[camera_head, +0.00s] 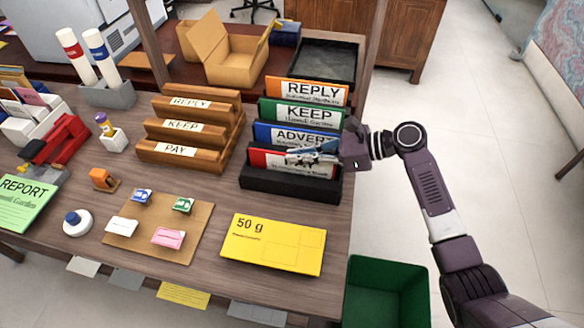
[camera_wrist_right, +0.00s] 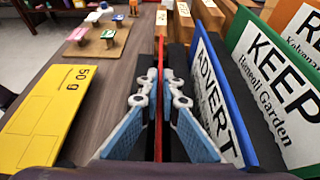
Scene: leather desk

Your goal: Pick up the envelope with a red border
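A red-bordered piece with a white label (camera_head: 270,162) stands upright in the front slot of the black rack (camera_head: 290,186); its word is partly hidden by my gripper. No other envelope with a red border is evident. My right gripper (camera_head: 312,152) is over its top edge. My left gripper is not in view.
Blue ADVERT (camera_head: 292,133), green KEEP (camera_head: 303,112) and orange REPLY (camera_head: 308,91) pieces stand close behind. A yellow 50 g envelope (camera_head: 274,243) lies in front. Wooden trays (camera_head: 190,130) stand to the left; a green bin (camera_head: 386,290) is below right.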

